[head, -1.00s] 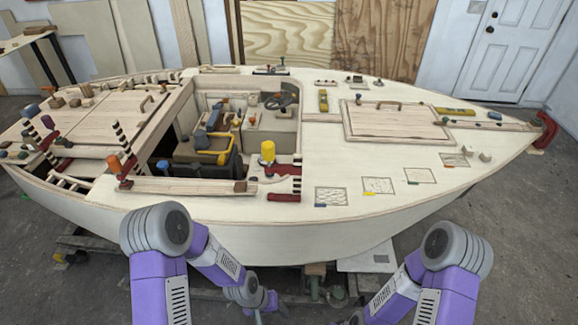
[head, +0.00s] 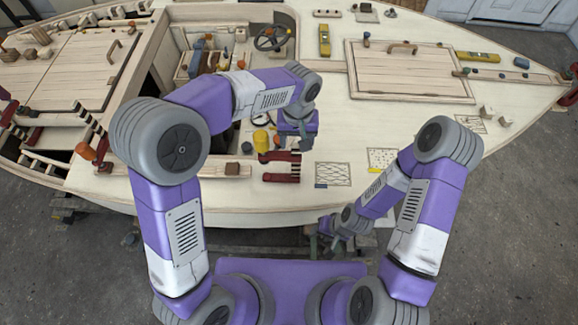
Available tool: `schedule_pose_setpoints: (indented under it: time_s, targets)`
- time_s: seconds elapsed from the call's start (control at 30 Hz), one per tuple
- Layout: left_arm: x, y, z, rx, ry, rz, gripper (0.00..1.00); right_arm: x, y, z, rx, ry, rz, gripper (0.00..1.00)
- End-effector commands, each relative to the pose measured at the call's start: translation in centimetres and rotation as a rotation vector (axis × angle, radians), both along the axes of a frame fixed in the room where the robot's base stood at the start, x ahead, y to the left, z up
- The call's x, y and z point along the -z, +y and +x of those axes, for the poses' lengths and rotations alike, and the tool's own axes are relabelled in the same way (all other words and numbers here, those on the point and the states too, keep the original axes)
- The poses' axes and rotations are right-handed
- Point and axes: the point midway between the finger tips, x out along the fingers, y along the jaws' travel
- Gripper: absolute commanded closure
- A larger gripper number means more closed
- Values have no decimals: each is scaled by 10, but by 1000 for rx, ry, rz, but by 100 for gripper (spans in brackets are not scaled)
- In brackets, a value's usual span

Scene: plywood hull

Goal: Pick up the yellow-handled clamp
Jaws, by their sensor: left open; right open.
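The yellow-handled clamp shows its yellow handle (head: 261,141) upright at the near edge of the hull deck, with its red bar (head: 281,178) lying to the lower right and a dark striped part beside it. My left gripper (head: 299,143) is open and empty, pointing down just right of the yellow handle and over the striped part. Its fingers are small in view, and I cannot tell whether they touch the clamp. My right gripper (head: 320,240) is open, low in front of the hull side, away from the clamp.
An orange-handled clamp (head: 87,152) stands on the left near edge. A wooden strip (head: 190,170) lies left of the yellow handle. My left arm covers part of the open cockpit.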

Motion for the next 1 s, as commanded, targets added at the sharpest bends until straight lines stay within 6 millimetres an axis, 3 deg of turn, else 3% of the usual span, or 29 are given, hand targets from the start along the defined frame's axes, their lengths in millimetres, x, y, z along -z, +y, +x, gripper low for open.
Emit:
schedule_pose_setpoints:
  time_s: [0.23,0.57,1.0]
  targets:
    - [38,-1,2,1,4,1,38,5,0,0,0,-1,0,57]
    - [46,-1,3,1,2,-1,38,6,0,0,-1,-1,0,57]
    - [46,-1,3,0,2,-1,100,6,0,1,0,-1,0,57]
